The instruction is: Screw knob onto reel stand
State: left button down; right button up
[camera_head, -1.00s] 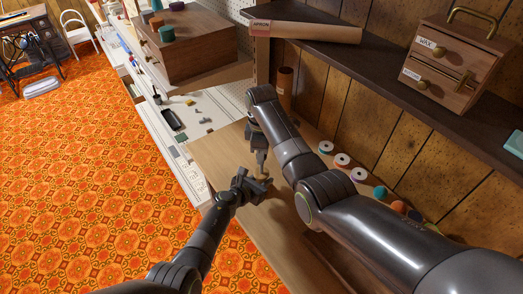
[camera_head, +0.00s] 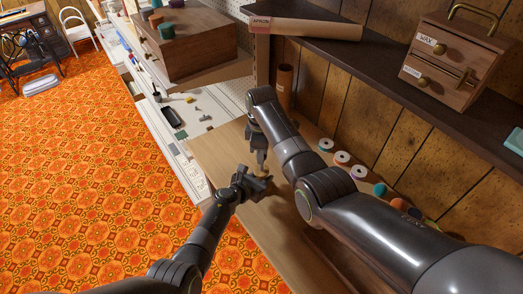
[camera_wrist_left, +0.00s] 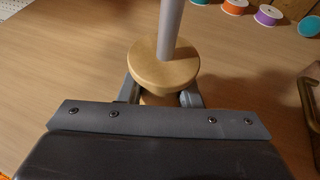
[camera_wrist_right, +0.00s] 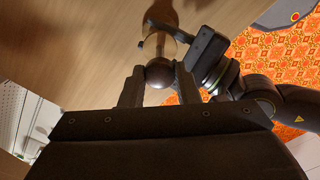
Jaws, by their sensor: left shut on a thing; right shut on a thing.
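The reel stand shows in the left wrist view as a round wooden disc (camera_wrist_left: 164,66) with a grey metal rod rising from it. My left gripper (camera_wrist_left: 166,98) is shut on its wooden part just below the disc. In the head view my left gripper (camera_head: 262,182) is low over the worktop, under my right gripper (camera_head: 261,160). In the right wrist view my right gripper (camera_wrist_right: 159,76) is shut on a dark round knob (camera_wrist_right: 159,73). The knob is in line with the rod's end; its contact with the rod is hidden.
Several thread spools (camera_head: 342,158) stand along the wall, right of the grippers, partly behind my right arm. A dark shelf (camera_head: 400,70) runs above them and bears a small drawer box (camera_head: 455,65). The wooden worktop (camera_head: 215,150) is bare left of the grippers.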

jog(key=m, duration=0.5)
jog(key=shift+m, duration=0.3)
jog(key=m, duration=3.3)
jog(key=shift+m, duration=0.3)
jog(key=m, duration=0.6)
jog(key=shift+w, duration=0.1)
